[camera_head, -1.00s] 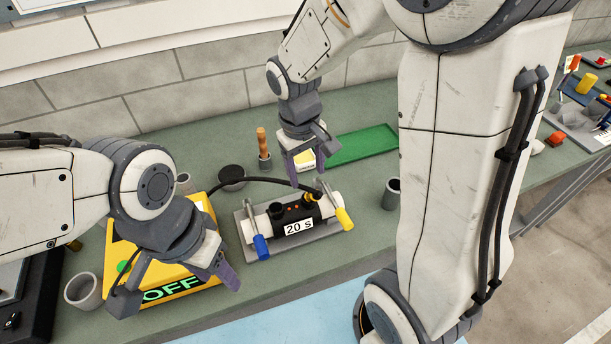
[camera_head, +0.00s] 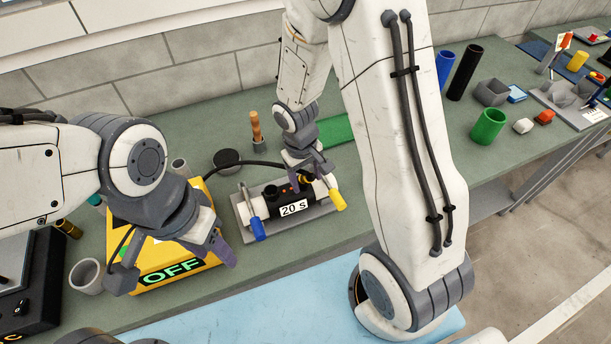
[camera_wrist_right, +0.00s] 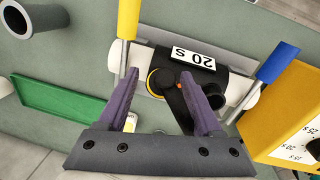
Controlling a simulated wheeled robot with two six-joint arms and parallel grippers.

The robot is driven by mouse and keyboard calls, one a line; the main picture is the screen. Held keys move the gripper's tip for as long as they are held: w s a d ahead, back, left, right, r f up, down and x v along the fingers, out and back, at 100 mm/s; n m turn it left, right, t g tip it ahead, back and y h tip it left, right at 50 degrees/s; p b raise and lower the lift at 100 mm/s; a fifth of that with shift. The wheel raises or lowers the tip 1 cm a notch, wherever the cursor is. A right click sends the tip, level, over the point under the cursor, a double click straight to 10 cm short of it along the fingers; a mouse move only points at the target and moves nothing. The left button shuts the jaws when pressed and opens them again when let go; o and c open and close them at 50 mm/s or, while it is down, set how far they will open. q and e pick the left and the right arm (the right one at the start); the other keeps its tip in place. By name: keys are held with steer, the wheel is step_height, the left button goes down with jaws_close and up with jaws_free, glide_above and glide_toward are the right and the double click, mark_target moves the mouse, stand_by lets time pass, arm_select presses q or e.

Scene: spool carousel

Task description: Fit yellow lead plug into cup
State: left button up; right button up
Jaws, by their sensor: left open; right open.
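A black cylinder labelled "20 S" (camera_head: 293,207) lies in a white-ended holder with blue and yellow clamp handles. In the right wrist view a yellow-ringed round part (camera_wrist_right: 153,84) and a dark open cup (camera_wrist_right: 216,98) stand on its side. My left gripper (camera_head: 176,268) is open over the yellow box's front.
The yellow box marked "OFF" (camera_head: 172,270) stands left of the holder. A grey cup (camera_head: 87,278), a dark round pad (camera_head: 227,158) and a wooden-handled tool (camera_head: 256,132) are nearby. A green tray (camera_wrist_right: 60,103) lies behind the right gripper. My right arm hides part of the bench.

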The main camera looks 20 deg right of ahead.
jaws_close()
steer(key=shift+r, duration=0.1)
steer(key=shift+r, duration=0.5)
step_height(320, 180, up, 3)
steer(key=shift+w+f+b, duration=0.1)
steer(key=shift+f+b, duration=0.1)
steer(key=shift+b, duration=0.25)
steer(key=s+d+r+b, duration=0.2)
steer(key=s+d+r, duration=0.5)
steer(key=s+d, duration=0.1)
steer(key=shift+s+r, duration=0.15)
steer(key=shift+s, duration=0.3)
